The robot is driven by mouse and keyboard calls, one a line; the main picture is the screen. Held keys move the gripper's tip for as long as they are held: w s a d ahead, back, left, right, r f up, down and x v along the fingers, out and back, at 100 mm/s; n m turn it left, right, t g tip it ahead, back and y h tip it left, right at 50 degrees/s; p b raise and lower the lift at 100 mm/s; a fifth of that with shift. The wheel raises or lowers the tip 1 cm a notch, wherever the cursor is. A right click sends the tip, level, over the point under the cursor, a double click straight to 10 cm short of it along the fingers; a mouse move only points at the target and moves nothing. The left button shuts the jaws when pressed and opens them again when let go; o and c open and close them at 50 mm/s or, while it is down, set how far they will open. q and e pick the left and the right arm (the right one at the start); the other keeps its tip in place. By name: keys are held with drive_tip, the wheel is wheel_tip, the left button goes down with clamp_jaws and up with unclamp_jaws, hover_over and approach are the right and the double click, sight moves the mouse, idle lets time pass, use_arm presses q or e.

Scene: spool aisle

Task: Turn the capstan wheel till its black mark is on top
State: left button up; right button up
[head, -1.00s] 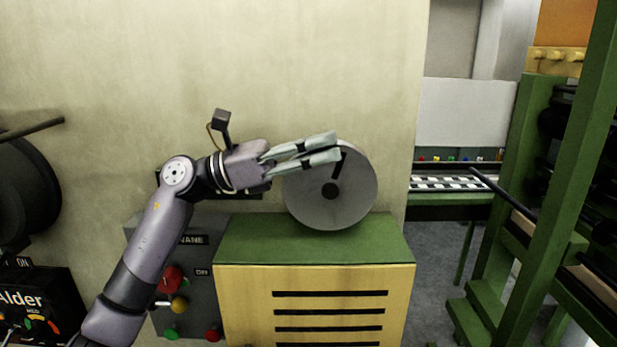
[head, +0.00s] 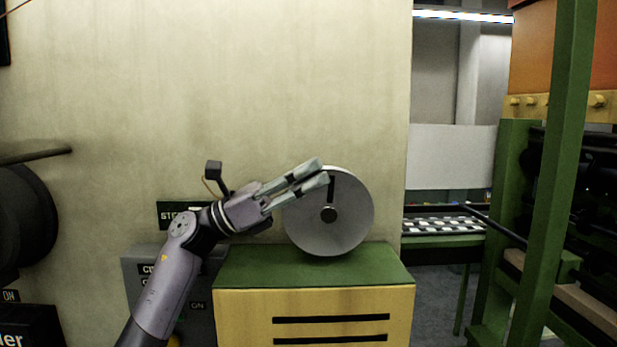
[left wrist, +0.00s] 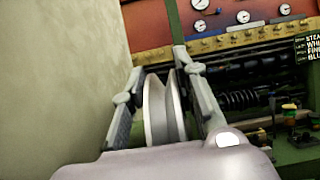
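The capstan wheel (head: 345,232) is a grey disc with a dark hub, upright above the green top of a cabinet. Its black mark (head: 331,189) runs from near the hub up to the rim, almost straight up. The front fingertip lies beside the upper end of the mark. In the left wrist view the wheel (left wrist: 156,112) stands edge-on between the two fingers (left wrist: 163,75). My right gripper is not in view.
The cabinet (head: 315,270) has a green top and a yellow slotted front. A pale wall (head: 220,80) stands behind the wheel. A grey control box (head: 140,275) is behind my left arm. Green framework (head: 565,150) with dark bars stands at the right, beyond an aisle.

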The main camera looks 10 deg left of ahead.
use_arm(q)
drive_tip(key=o, duration=0.3)
drive_tip(key=shift+o, duration=0.2)
drive_tip(key=shift+a+f, duration=0.1)
drive_tip(key=shift+f, duration=0.05)
drive_tip(key=shift+v, duration=1.2)
drive_tip(key=s+a, duration=0.3)
drive_tip(key=a, duration=0.9)
drive_tip(key=shift+s, duration=0.25)
drive_tip(key=shift+d, duration=0.1)
